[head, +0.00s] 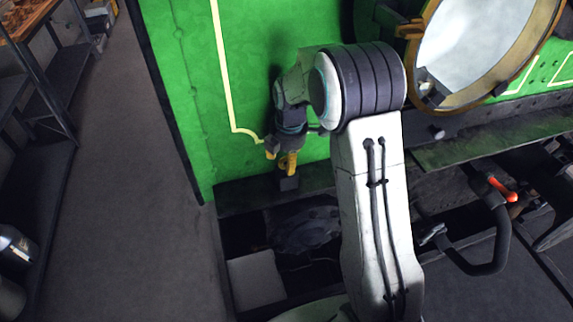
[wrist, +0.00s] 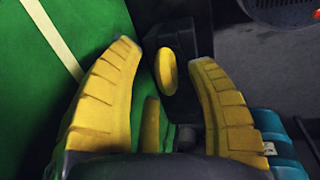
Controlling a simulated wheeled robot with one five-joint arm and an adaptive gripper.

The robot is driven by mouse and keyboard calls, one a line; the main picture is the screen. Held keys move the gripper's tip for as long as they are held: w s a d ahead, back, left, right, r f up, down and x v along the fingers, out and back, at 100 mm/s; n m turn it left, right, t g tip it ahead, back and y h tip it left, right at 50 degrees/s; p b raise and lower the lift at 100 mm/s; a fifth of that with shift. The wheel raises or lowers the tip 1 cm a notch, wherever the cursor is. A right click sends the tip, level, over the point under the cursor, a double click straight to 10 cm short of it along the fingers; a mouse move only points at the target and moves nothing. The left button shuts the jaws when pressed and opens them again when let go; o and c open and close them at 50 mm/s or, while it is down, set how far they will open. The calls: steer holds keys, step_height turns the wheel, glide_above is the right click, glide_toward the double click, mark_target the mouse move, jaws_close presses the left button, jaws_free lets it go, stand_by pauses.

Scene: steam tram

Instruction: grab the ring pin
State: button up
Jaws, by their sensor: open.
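My gripper (head: 281,160) hangs in front of the green tram panel, with its yellow fingers pointing down. In the wrist view the two ridged yellow fingers (wrist: 165,57) are spread apart. Between their tips is a yellow oval piece (wrist: 167,69), which looks like the ring pin, against a dark block (wrist: 183,45). The fingers stand on either side of it, with gaps visible. Another yellow piece (wrist: 152,122) shows lower between the fingers; I cannot tell what it belongs to. In the head view the ring pin cannot be told apart from my fingers.
The green panel (head: 195,95) with a cream stripe rises behind my gripper. A dark ledge (head: 235,198) runs along its foot. A brass-rimmed round door (head: 480,45) and a red-tipped lever (head: 500,188) are at right. Shelves (head: 50,140) stand at left, beyond clear floor (head: 125,200).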

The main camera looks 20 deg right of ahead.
steer(key=shift+c, duration=0.3)
jaws_close()
stand_by(0.3)
